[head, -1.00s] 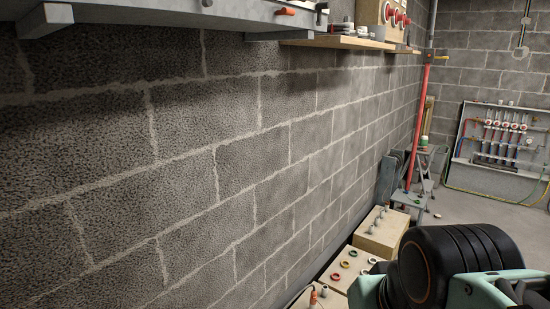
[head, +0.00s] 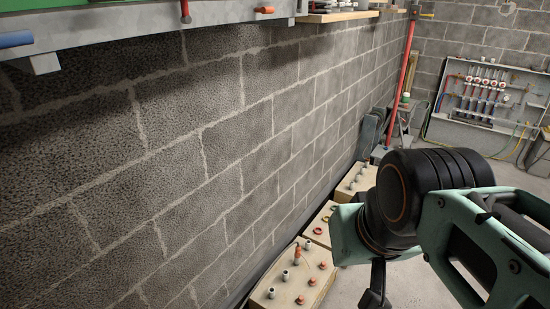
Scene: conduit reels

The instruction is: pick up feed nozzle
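I cannot tell for sure which thing is the feed nozzle. A small upright orange-and-grey piece (head: 296,253) stands on the nearest wooden block (head: 262,295), among grey and orange fittings, and may be it. My arm, with its black joint and mint-green links, fills the right side of the head view, to the right of the blocks. A dark part hangs below it at the bottom edge. My gripper's fingers do not show, and nothing held is visible.
More wooden blocks with fittings, one with coloured rings (head: 325,222), run along the foot of the block wall (head: 160,180). A grey shelf (head: 140,45) juts out above. A red post (head: 404,85) and a pipe manifold panel (head: 490,100) stand at the back.

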